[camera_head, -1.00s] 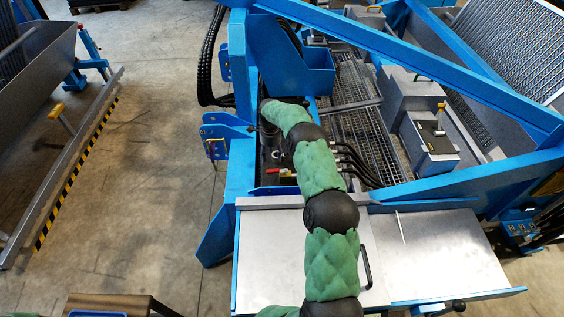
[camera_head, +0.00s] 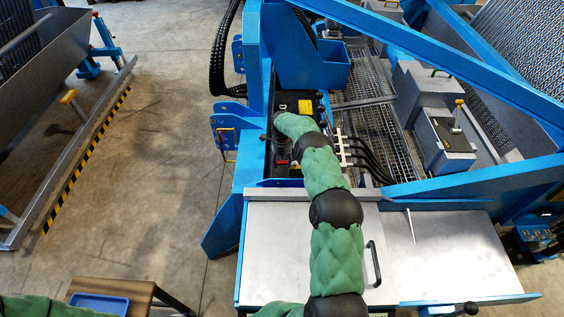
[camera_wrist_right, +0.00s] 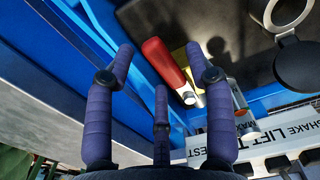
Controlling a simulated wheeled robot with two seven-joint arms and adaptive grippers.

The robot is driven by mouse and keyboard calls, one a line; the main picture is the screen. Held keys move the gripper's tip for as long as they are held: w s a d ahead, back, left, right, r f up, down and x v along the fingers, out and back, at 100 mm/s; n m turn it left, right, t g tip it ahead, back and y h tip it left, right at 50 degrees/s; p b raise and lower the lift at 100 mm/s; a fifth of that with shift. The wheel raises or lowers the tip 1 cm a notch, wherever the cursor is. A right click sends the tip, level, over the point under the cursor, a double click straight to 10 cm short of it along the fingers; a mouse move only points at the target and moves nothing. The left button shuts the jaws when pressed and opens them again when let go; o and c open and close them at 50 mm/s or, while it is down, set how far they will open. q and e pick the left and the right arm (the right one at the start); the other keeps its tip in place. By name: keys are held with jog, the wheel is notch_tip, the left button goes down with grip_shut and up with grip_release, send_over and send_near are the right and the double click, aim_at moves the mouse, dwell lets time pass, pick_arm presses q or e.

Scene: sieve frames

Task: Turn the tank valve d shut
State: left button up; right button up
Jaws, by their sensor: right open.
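A valve with a red handle (camera_wrist_right: 168,66) shows in the right wrist view, beside a yellow plate; I cannot read which letter it bears. In the head view a small red part (camera_head: 283,162) shows at the near end of the black tank (camera_head: 290,101), partly hidden by my right arm. My right gripper (camera_wrist_right: 160,65) is open and empty, its purple fingers spread around the red handle in the picture, with no clear contact. In the head view its fingers are mostly hidden. My left gripper is not in view; only green arm covering shows at bottom left.
Blue frame walls (camera_head: 253,70) enclose the tank on the left. Black hoses (camera_head: 370,155) run to its right. A flat metal cover (camera_head: 440,250) is in front.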

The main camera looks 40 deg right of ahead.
grip_shut()
